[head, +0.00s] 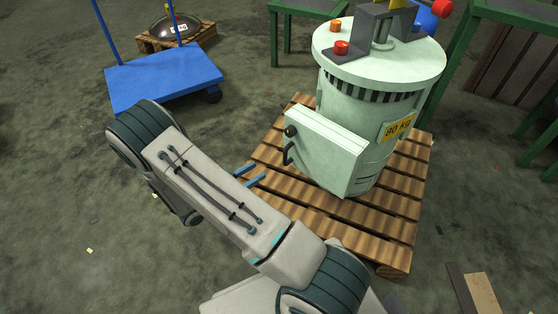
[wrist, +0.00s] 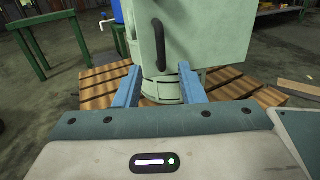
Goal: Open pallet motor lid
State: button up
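The pallet motor (head: 375,90) is a pale green cylinder with an "80 KG" label, standing upright on a wooden pallet. I cannot tell whether the lid is latched. My gripper (head: 250,174) is left of the lid, its blue fingers apart and empty. In the wrist view, the fingers (wrist: 160,84) are spread, and the handle (wrist: 161,42) shows above the gap between them, not visibly touched. The lid face (wrist: 205,35) shows too.
The wooden pallet (head: 395,225) spreads around the motor's foot. A blue cart (head: 165,80) stands at the back left, near a small pallet (head: 178,38) with a metal dome. Green tables (head: 515,12) stand behind and right. The floor at left is open.

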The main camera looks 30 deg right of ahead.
aim_at(284, 155)
jog(key=w+d+b, duration=0.2)
jog(key=d, duration=0.8)
grip_shut()
